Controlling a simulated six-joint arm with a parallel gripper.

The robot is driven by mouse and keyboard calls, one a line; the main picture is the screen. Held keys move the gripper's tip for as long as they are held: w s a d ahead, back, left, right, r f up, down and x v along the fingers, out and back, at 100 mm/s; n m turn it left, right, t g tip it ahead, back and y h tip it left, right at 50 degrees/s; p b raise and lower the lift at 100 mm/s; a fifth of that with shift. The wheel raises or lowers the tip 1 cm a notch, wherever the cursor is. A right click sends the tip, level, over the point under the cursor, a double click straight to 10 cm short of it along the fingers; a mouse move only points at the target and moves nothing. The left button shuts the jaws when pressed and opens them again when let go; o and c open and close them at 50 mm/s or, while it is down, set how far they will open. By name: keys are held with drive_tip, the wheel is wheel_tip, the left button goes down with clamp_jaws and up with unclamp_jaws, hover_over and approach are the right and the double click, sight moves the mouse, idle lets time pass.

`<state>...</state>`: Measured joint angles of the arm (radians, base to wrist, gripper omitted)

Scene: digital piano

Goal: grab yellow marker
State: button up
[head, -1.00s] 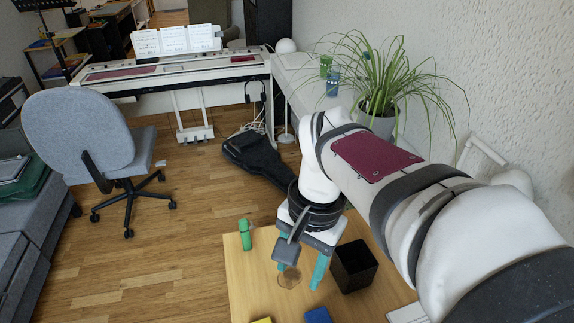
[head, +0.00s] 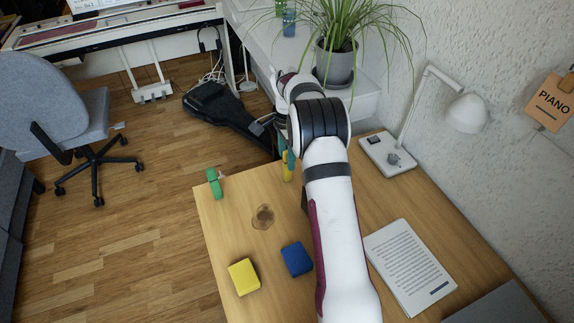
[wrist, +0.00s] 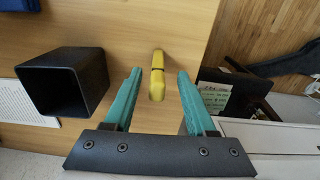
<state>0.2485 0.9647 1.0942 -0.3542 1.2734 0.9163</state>
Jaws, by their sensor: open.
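The yellow marker (wrist: 157,78) shows in the wrist view, between and just beyond the tips of my gripper (wrist: 160,72). Its teal fingers are spread apart, with a gap on both sides of the marker. In the head view the yellow marker (head: 287,172) stands near the table's far edge, partly covered by my arm. A teal finger (head: 291,158) of my gripper shows beside it; the rest is largely hidden.
A black square cup (wrist: 70,82) is left of my fingers. On the table (head: 225,225) are a green object (head: 214,183), a yellow block (head: 243,277), a blue block (head: 297,259) and papers (head: 409,266). A lamp (head: 466,113) and a potted plant (head: 335,62) stand behind.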

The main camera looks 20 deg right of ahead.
wheel_tip(320, 180, down, 4)
drive_tip(key=shift+s+f, duration=0.15)
drive_tip(key=shift+f, duration=0.05)
clamp_jaws()
